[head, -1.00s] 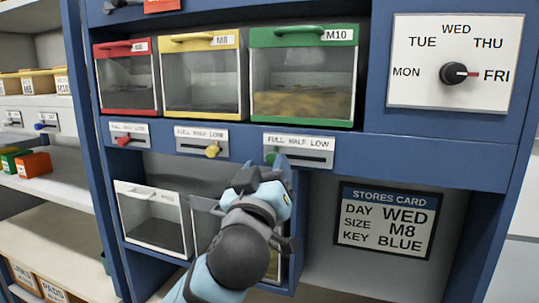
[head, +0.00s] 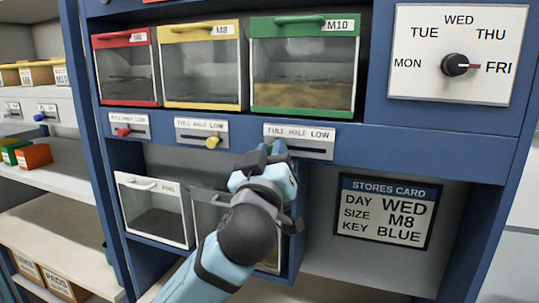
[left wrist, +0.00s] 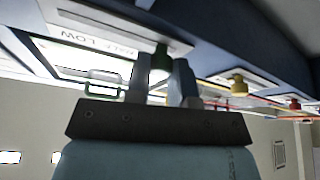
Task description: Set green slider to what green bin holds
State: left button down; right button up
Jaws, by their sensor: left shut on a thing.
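The green bin (head: 303,62), labelled M10, is closed. Brownish-yellow contents (head: 305,95) fill roughly the lower half of its clear window, with an uneven top. Below it is the green slider's plate (head: 312,133), marked FULL, HALF, LOW from left to right. The green slider knob (left wrist: 160,60) sits between the fingers of my left gripper (left wrist: 163,82) in the left wrist view. In the head view my left gripper (head: 266,160) is shut on the knob near the FULL end and mostly hides it. My right gripper is not in view.
A red slider (head: 123,132) and yellow slider (head: 212,142) stand to the left under the red bin (head: 128,75) and yellow bin (head: 200,72). A dial (head: 456,65) points to FRI. A stores card (head: 388,212) hangs below it.

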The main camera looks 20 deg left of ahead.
aim_at(296, 143)
pick_arm(q)
jog(key=d+b, duration=0.1)
jog(key=d, duration=0.2)
jog(key=shift+f, duration=0.15)
jog(key=shift+d, duration=0.4)
jog(key=shift+a, duration=0.1)
jog(key=c, duration=1)
grip_release()
jog(key=shift+o, duration=0.2)
jog(key=shift+s, duration=0.1)
